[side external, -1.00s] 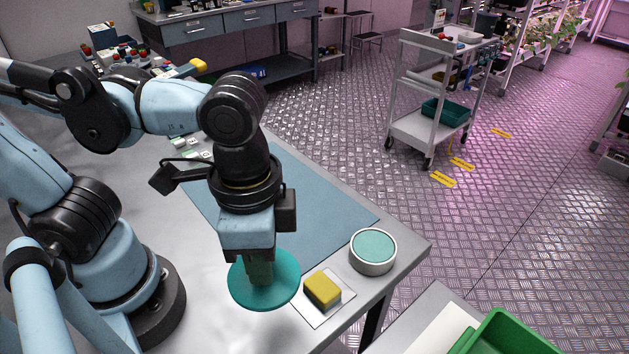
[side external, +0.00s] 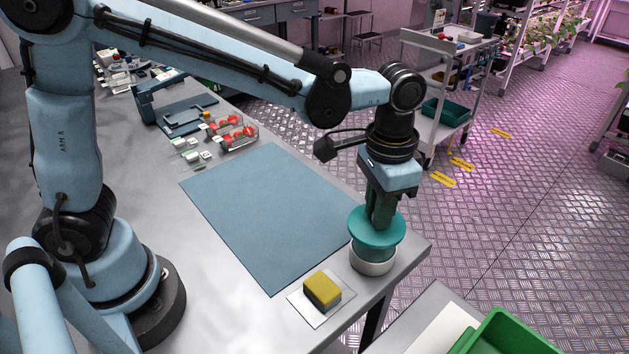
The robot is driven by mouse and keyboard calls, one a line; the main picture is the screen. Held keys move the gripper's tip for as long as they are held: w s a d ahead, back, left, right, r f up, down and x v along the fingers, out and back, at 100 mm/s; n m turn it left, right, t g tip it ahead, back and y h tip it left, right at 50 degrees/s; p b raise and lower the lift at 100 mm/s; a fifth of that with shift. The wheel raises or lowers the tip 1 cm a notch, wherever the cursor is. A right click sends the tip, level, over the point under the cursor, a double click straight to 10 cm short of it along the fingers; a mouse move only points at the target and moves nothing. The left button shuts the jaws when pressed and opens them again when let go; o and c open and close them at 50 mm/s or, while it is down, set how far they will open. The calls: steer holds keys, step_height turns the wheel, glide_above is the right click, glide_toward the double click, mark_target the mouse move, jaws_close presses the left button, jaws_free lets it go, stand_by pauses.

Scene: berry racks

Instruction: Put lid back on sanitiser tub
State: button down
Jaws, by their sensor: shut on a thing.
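The sanitiser tub (side external: 372,265) is a short round white tub near the right corner of the table. The teal round lid (side external: 362,238) is over the tub's top and hides its opening. I cannot tell whether the lid is fully seated or a little above the rim. My gripper (side external: 380,216) points down above the tub and is shut on the lid's top; the exact grip point is partly hidden by the fingers.
A yellow sponge (side external: 322,289) lies on a white square (side external: 321,305) left of the tub. A blue-grey mat (side external: 270,215) is clear. Clear boxes with red berries (side external: 228,132) stand behind it. A green crate (side external: 505,335) is at lower right.

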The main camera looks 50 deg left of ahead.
steer(key=shift+w+f, duration=0.25)
steer(key=shift+f, duration=2.05)
steer(key=shift+f, duration=0.2)
stand_by(0.3)
steer(key=shift+c, duration=2.4)
jaws_free()
steer(key=shift+r, duration=2.5)
